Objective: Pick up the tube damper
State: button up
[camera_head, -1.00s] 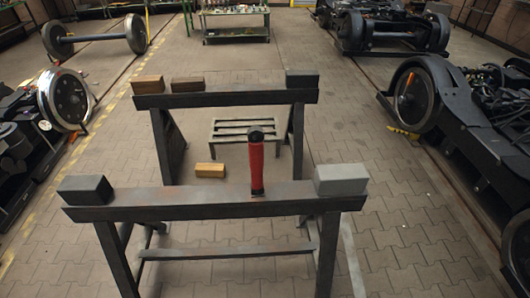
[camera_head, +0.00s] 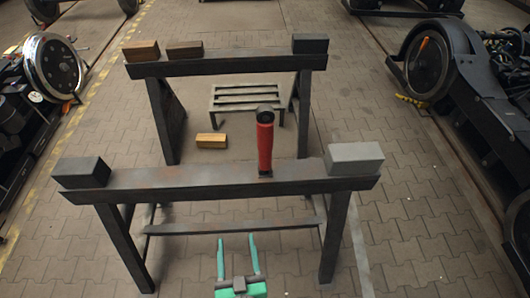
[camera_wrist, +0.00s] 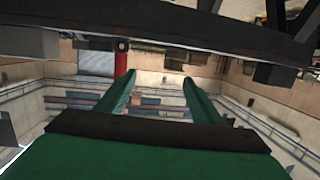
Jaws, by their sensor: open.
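The tube damper (camera_head: 265,146) is a red cylinder with black ends. It stands upright on the beam of the near trestle (camera_head: 150,187), right of the middle. My gripper (camera_head: 236,241) has green fingers, spread apart with nothing between them. In the head view it shows at the bottom, in front of the near trestle and left of the damper. In the wrist view the fingers (camera_wrist: 160,80) reach toward the trestle beam (camera_wrist: 200,42), which crosses the top of the picture. Part of the red damper (camera_wrist: 123,58) shows there, left of the fingers and apart from them.
A dark block (camera_head: 82,171) and a grey block (camera_head: 355,157) sit at the near beam's ends. Behind stands a far trestle (camera_head: 230,64) with blocks on it. A wooden block (camera_head: 211,141) lies between the trestles near a low slatted stand (camera_head: 245,100). Wheelsets and bogies flank both sides.

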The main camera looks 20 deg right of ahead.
jog(key=w+d+r+m+h, duration=0.25)
jog(key=w+d, duration=0.25)
jog(key=w, duration=0.4)
jog(key=m+h, duration=0.2)
jog(key=h, duration=0.2)
send_near(264, 151)
jog(key=w, duration=0.2)
jog(key=w+d, duration=0.3)
jog(key=shift+w+d+r, duration=0.15)
jog(key=shift+x, duration=3.15)
grip_shut()
